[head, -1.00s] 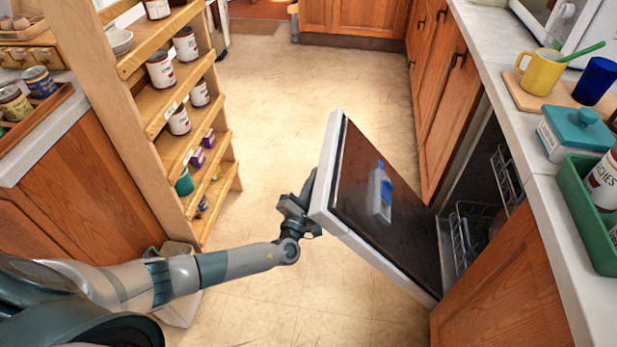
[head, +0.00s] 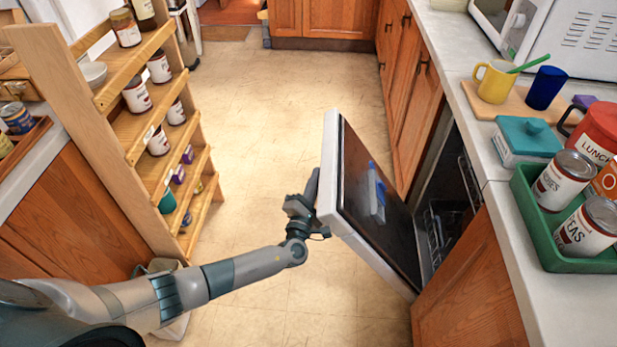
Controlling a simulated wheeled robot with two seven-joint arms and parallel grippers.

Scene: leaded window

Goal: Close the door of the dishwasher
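The dishwasher door (head: 366,205) hangs partly open and tilted, its dark inner side facing up and right. A blue and white detergent holder (head: 377,192) is on that inner side. The dishwasher opening (head: 446,190) shows dark racks at the right, under the counter. My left gripper (head: 309,196) is at the outer side of the door near its upper left edge, seemingly touching it. The fingers are seen edge-on and partly hidden, so I cannot tell whether they are open or shut. My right gripper is not in view.
A wooden shelf with cans (head: 135,130) stands at the left. The counter (head: 500,215) on the right carries a green tray (head: 550,252) of cans, a yellow mug (head: 494,82) and a blue cup (head: 545,88). The floor (head: 265,110) between is clear.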

